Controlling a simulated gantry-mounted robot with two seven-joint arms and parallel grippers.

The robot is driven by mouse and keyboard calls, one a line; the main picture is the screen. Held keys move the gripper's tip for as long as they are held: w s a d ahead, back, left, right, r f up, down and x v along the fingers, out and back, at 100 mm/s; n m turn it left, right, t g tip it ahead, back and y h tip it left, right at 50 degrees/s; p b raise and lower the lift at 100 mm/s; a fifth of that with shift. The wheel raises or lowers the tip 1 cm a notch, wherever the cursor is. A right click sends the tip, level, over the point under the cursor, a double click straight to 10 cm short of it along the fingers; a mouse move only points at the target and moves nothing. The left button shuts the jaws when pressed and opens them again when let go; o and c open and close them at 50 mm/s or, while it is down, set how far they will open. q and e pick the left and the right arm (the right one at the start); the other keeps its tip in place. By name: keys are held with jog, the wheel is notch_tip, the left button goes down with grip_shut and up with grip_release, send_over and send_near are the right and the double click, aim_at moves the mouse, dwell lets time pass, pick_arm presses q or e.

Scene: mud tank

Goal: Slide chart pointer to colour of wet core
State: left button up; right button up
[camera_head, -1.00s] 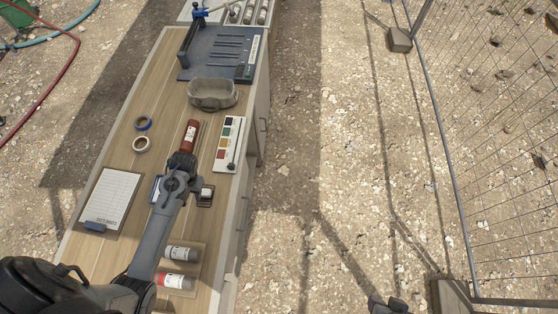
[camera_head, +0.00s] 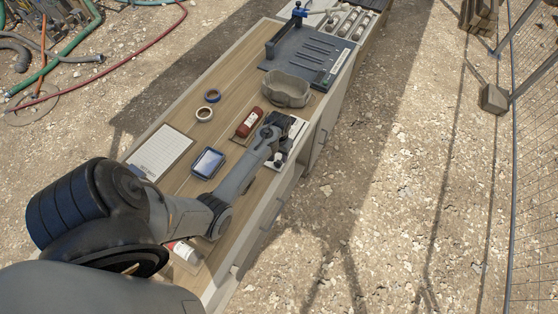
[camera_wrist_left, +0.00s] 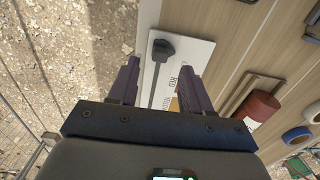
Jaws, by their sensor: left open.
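The white colour chart (camera_wrist_left: 192,52) lies flat on the bench under my left gripper. In the head view only its edge (camera_head: 297,131) shows past the gripper. Its pointer has a dark knob (camera_wrist_left: 163,47) on a thin rod, and the knob also shows in the head view (camera_head: 278,159). My left gripper (camera_wrist_left: 157,66) is open and points down, with the pointer seen between its fingers; contact cannot be told. A red core with a white label (camera_head: 248,123) lies beside the chart, and it also shows in the wrist view (camera_wrist_left: 262,105). My right gripper is out of view.
A grey-brown basin (camera_head: 287,90) and a dark slotted rack (camera_head: 310,55) stand farther along the bench. Two tape rolls (camera_head: 205,114), a blue-screened device (camera_head: 208,162) and a clipboard (camera_head: 160,153) lie left of the core. A labelled cylinder (camera_head: 184,251) lies near the front.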

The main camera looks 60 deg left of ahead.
aim_at(279, 161)
pick_arm(q)
jog(key=shift+f, duration=2.45)
grip_shut()
